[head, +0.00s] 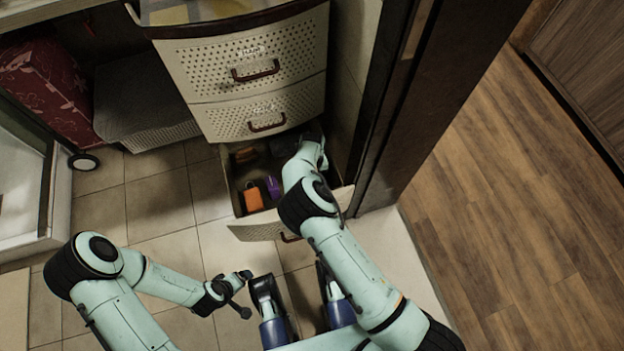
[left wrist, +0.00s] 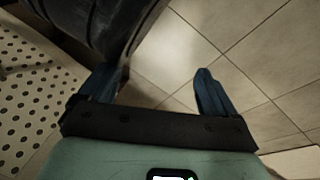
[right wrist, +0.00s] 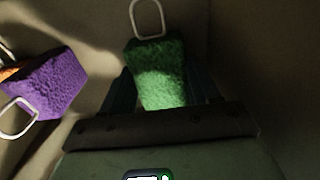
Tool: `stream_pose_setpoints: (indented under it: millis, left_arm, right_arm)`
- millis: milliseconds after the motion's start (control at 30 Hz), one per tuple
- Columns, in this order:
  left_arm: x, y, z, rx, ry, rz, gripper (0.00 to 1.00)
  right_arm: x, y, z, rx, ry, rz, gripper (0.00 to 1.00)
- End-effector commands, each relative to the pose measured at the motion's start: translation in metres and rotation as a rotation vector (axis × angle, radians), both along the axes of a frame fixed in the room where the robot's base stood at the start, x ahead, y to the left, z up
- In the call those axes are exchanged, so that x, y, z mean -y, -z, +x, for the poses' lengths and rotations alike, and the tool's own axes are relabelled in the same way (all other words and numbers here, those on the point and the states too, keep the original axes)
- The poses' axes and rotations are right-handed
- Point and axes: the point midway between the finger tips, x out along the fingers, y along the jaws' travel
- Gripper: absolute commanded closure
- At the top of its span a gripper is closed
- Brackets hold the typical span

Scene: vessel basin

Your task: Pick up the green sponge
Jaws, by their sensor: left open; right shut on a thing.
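The green sponge (right wrist: 157,72), with a white wire loop at its far end, is between the fingers of my right gripper (right wrist: 160,84) in the right wrist view. That gripper is shut on it. In the head view my right arm reaches into the open bottom drawer (head: 257,231) and hides the sponge and fingers. My left gripper (left wrist: 155,85) is open and empty. In the head view it hangs over the floor tiles, in front of and left of the drawer.
A purple sponge (right wrist: 48,84) lies left of the green one; an orange sponge (head: 253,197) is beside it in the drawer. Two closed drawers (head: 255,72) rise above. A dark door frame (head: 415,100) stands close on the right.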

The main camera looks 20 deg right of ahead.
Motion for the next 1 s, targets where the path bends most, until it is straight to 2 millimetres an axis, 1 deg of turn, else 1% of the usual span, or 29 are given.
stream_pose_setpoints:
  millis: [33, 100, 133, 300, 400, 500, 600, 733, 833, 1000]
  left_arm:
    - [0.001, -0.011, 0.008, 0.026, 0.002, 0.001, 0.09]
    - [0.004, -0.023, 0.019, 0.067, 0.004, 0.002, 0.09]
    - [0.005, -0.028, 0.022, 0.075, 0.006, 0.001, 0.09]
    - [0.018, -0.043, -0.005, 0.007, 0.031, -0.033, 0.09]
    - [0.024, -0.051, -0.017, -0.027, 0.045, -0.050, 0.09]
    - [0.029, -0.057, -0.028, -0.054, 0.055, -0.063, 0.09]
    - [0.033, -0.062, -0.035, -0.076, 0.063, -0.074, 0.09]
    - [0.036, -0.065, -0.041, -0.091, 0.069, -0.081, 0.09]
    - [0.037, -0.066, -0.043, -0.097, 0.071, -0.083, 0.09]
    - [0.037, -0.066, -0.044, -0.099, 0.071, -0.084, 0.09]
  right_arm:
    - [-0.001, -0.018, 0.001, 0.004, -0.001, 0.001, 0.68]
    - [-0.001, -0.038, 0.001, 0.006, 0.000, 0.002, 0.68]
    - [-0.001, -0.047, 0.001, 0.005, 0.000, 0.001, 0.68]
    - [-0.001, -0.098, 0.001, 0.005, 0.000, 0.002, 0.68]
    - [-0.001, -0.123, 0.001, 0.005, -0.001, 0.001, 0.68]
    - [-0.001, -0.144, 0.001, 0.004, -0.001, 0.001, 0.68]
    - [0.000, -0.159, 0.000, 0.002, -0.001, 0.000, 0.68]
    - [0.000, -0.170, 0.000, 0.002, 0.000, 0.000, 0.68]
    - [0.000, -0.174, 0.000, 0.001, 0.000, 0.000, 0.68]
    - [0.000, -0.174, 0.000, 0.001, 0.000, 0.000, 0.68]
